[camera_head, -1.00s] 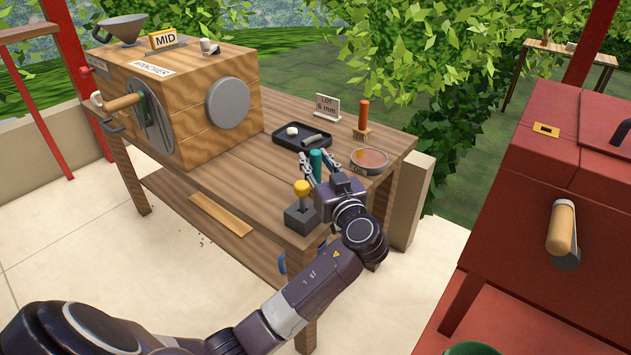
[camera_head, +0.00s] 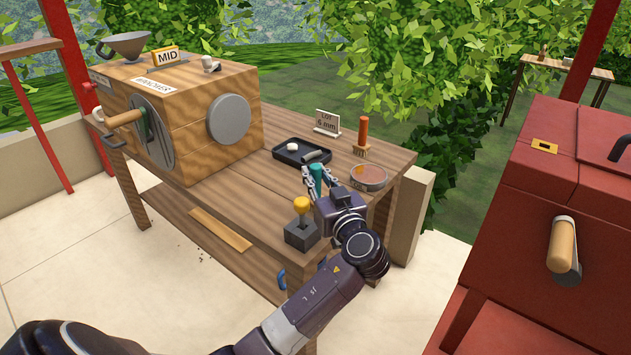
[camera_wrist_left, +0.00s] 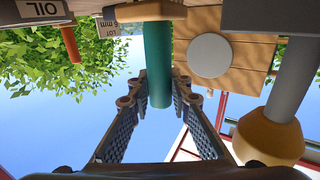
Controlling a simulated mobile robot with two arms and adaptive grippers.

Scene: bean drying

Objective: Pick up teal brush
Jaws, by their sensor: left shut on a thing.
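The teal brush (camera_head: 316,174) stands upright near the front right of the wooden table, between the fingers of my left gripper (camera_head: 319,180). In the left wrist view its teal handle (camera_wrist_left: 158,70) runs down between the two fingers, and its wooden head (camera_wrist_left: 145,13) is at the top of that picture. My left gripper, also in the left wrist view (camera_wrist_left: 160,100), is shut on the handle. Whether the bristles touch the table is hidden. My right gripper is not in view.
A yellow-knobbed lever on a grey box (camera_head: 302,234) is close left of my gripper. A round tin (camera_head: 369,178) is close right. A black tray (camera_head: 290,157), an orange-handled brush (camera_head: 362,135) and a lot sign (camera_head: 327,122) stand behind. A wooden machine (camera_head: 190,120) fills the table's left.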

